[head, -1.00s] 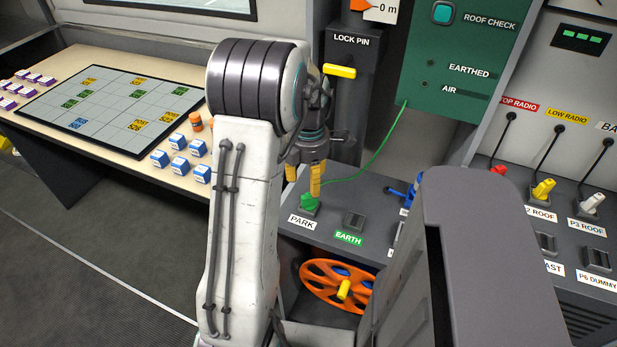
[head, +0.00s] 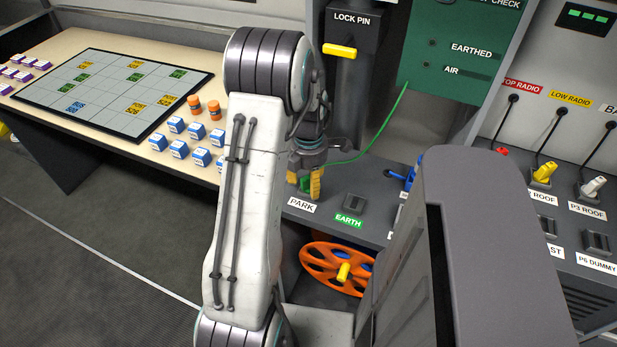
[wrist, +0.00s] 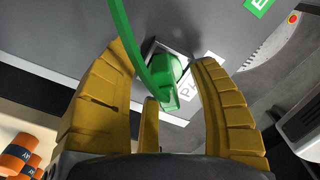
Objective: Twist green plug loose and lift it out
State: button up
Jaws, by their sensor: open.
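The green plug (head: 304,185) sits in the PARK socket on the grey bench, mostly hidden by my gripper in the head view. In the wrist view the green plug (wrist: 166,78) lies between my yellow fingers, with its green cable running up toward the top left. My gripper (head: 304,184) points down over the plug, and its open fingers (wrist: 165,95) stand on either side of it. A gap shows between the plug and the fingers in the wrist view. The PARK label (head: 302,204) is in front of the socket.
The empty EARTH socket (head: 354,202) is just right of PARK. A blue plug (head: 401,178) is farther right. The green cable (head: 383,130) rises to the green panel (head: 455,60). An orange reel (head: 335,268) is below the bench. A yellow lock pin handle (head: 340,49) stands behind.

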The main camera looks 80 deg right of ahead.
jog(key=shift+c, duration=0.5)
grip_shut()
